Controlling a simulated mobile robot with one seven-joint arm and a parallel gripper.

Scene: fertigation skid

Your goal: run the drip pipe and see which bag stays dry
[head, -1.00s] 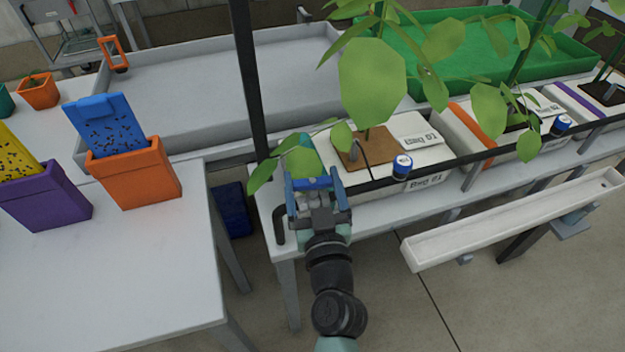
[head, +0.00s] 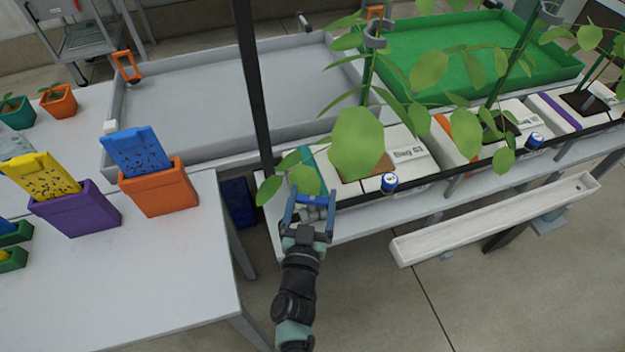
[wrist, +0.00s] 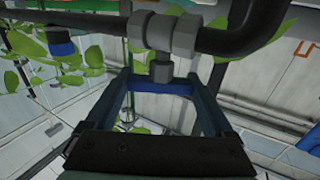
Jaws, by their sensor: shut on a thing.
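My gripper (head: 311,204) is shut on a blue valve handle (head: 316,199) at the left end of the black drip pipe (head: 430,175). In the wrist view the blue handle (wrist: 163,88) lies between the fingers, below a grey hex fitting (wrist: 160,35) on the pipe. The pipe runs along the front of a row of white grow bags. The nearest bag (head: 400,147) has a teal end, the middle one an orange stripe (head: 457,133), the far one a purple stripe (head: 556,112). Blue-and-white caps (head: 389,183) sit along the pipe. No water shows.
A white trough (head: 490,220) stands in front of the bags. Left, a table (head: 150,270) carries orange (head: 160,190) and purple (head: 75,215) pots holding blue and yellow cards. A black post (head: 253,90) rises just behind my gripper. Leaves hang over the nearest bag.

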